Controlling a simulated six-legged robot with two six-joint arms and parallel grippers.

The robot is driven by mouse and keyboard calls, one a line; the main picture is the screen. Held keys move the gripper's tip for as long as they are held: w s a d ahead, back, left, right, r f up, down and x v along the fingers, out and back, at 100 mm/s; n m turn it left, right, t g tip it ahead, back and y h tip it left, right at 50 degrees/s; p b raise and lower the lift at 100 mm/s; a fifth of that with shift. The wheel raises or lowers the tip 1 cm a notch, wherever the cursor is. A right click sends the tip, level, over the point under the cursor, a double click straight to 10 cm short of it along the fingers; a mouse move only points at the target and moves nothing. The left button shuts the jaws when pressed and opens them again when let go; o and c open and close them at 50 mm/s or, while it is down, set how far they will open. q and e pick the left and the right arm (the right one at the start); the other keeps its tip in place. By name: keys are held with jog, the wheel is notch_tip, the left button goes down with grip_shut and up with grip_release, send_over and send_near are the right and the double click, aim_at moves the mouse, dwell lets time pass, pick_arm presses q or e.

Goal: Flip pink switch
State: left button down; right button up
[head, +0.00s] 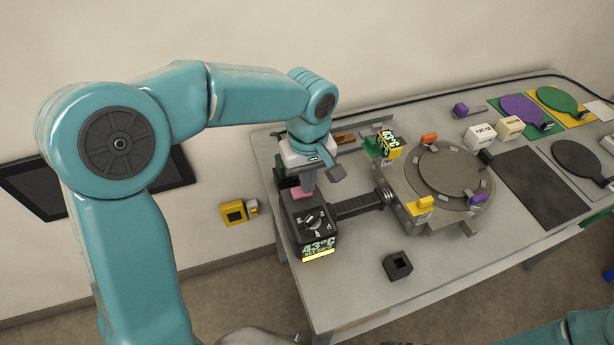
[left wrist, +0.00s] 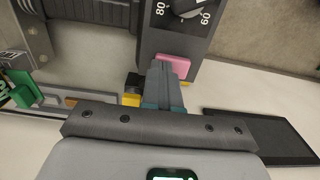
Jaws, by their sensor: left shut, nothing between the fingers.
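The pink switch (head: 297,193) sits on the top rear of a dark control box (head: 313,222) that has a dial and a lit display reading about 43°C. In the left wrist view the pink switch (left wrist: 174,65) shows just past my fingertips, beside the dial (left wrist: 188,8). My left gripper (head: 308,186) is shut and empty, pointing down at the switch from above. In the left wrist view its closed fingers (left wrist: 165,78) are at the switch's near edge and overlap part of it; I cannot tell whether they touch. My right gripper is not in view.
A dark ribbed connector (head: 360,204) joins the box to a round grey plate fixture (head: 448,178) with coloured clamps. A small black hollow block (head: 397,265) lies in front. Purple and green paddles (head: 522,108) lie at the far right. A yellow wall socket (head: 235,212) is left of the table.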

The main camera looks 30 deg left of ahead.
pick_arm(q)
jog(key=shift+f, duration=0.1)
jog(key=shift+s+a+r, duration=0.25)
jog(key=shift+s+a, duration=0.3)
jog(key=shift+s, duration=0.05)
jog(key=shift+d, duration=0.1)
notch_tip(320, 180, up, 16)
jog(key=shift+w+r+p, duration=0.15)
jog(key=shift+w+p, duration=0.05)
jog(key=shift+p, duration=0.1)
jog(key=shift+d, duration=0.1)
dwell(0.4)
